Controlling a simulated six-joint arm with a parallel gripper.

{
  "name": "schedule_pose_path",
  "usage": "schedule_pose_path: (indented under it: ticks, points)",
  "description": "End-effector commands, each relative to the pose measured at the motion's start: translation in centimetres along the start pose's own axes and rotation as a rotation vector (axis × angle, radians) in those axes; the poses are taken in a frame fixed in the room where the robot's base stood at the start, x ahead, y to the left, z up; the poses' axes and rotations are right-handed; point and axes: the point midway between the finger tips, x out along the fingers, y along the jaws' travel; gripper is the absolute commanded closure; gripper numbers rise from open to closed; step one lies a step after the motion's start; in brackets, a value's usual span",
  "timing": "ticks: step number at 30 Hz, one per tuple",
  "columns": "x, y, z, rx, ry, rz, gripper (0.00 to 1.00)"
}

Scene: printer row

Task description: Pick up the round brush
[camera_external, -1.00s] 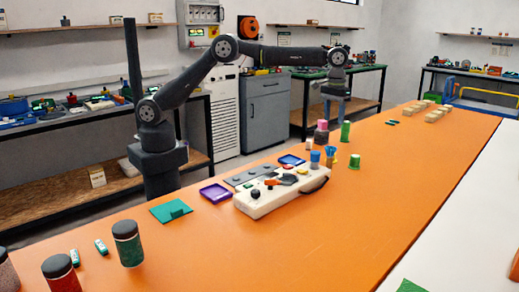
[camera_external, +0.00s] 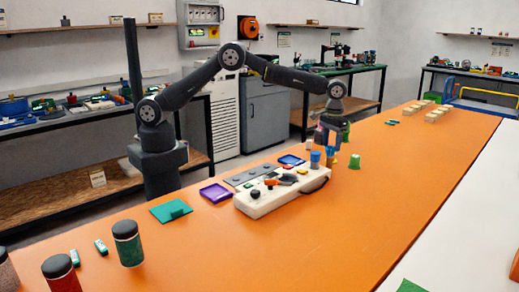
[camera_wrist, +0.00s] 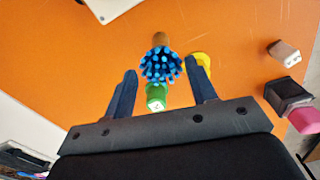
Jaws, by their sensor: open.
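The round brush (camera_wrist: 160,66) has a head of blue bristles and a tan handle. In the wrist view it lies ahead of my gripper (camera_wrist: 164,77), roughly in line with the gap between the two dark fingers. My gripper is open, and nothing is held in it. In the external view the brush (camera_external: 330,161) stands upright on the orange table, beside the white box. My gripper (camera_external: 332,136) points down above and behind it there, apart from it as far as I can tell.
A green block marked 2 (camera_wrist: 156,96) and a yellow round piece (camera_wrist: 198,63) are close to the brush. The white box (camera_external: 268,199) flanks the brush. The table's right side (camera_external: 400,190) is clear.

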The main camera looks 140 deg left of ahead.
Motion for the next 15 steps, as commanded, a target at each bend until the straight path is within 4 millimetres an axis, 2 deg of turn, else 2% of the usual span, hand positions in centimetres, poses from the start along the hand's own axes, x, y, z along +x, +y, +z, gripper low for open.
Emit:
schedule_pose_path:
  ticks: [9,15]
  points:
    - [4.3,-0.1,0.2,0.001,-0.001,0.0,0.48]
    - [4.9,-0.1,0.2,0.001,0.0,0.002,0.48]
